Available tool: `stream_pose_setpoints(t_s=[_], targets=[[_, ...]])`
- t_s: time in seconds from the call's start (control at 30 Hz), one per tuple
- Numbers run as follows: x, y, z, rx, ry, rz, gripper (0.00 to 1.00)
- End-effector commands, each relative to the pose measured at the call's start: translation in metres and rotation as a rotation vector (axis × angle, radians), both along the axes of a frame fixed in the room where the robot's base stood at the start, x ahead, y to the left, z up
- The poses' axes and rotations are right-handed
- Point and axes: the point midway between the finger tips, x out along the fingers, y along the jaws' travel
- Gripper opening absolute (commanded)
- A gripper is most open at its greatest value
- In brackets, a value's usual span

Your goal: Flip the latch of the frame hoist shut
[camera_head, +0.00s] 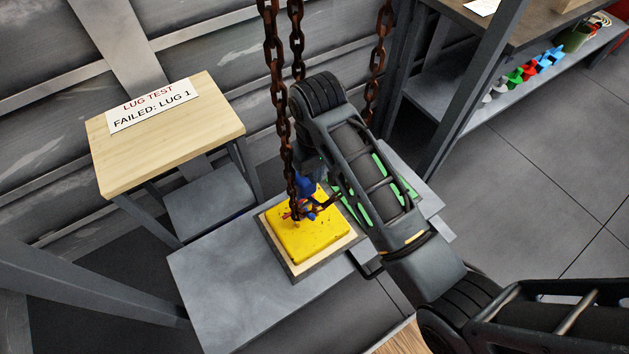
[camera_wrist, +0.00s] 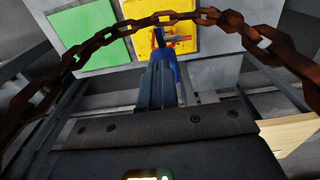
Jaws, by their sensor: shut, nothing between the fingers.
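The frame hoist's blue hook (camera_head: 306,184) hangs by rusty chain just above a yellow block; my arm partly covers it. In the wrist view the blue hook (camera_wrist: 169,62) shows beyond my fingers, against the yellow. Small red or orange parts (camera_wrist: 179,41) lie beside it; I cannot tell which part is the latch or how it stands. My gripper (camera_wrist: 160,72) is shut and empty, its tips close to the hook; touching or apart cannot be told. In the head view my gripper (camera_head: 325,204) is mostly hidden by my wrist.
Rusty chains (camera_head: 276,70) hang around my wrist, and one chain (camera_wrist: 110,35) arcs across the wrist view. The yellow block (camera_head: 315,240) sits on a grey bench (camera_head: 215,290), beside a green plate (camera_wrist: 90,37). A wooden table (camera_head: 200,135) with a "LUG TEST FAILED: LUG 1" sign stands left.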

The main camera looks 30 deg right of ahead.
Motion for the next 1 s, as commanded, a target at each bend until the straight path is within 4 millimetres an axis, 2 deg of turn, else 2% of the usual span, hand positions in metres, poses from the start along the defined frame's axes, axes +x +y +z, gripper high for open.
stream_pose_setpoints(t_s=[0.3, 0.5, 0.7, 1.0], targets=[[0.0, 0.0, -0.053, 0.0, 0.004, 0.0, 0.0], [0.001, 0.0, -0.08, 0.0, 0.002, 0.0, 0.0], [0.002, 0.0, -0.092, 0.0, -0.001, 0.0, 0.0], [0.002, 0.0, -0.093, 0.0, -0.001, 0.0, 0.0]])
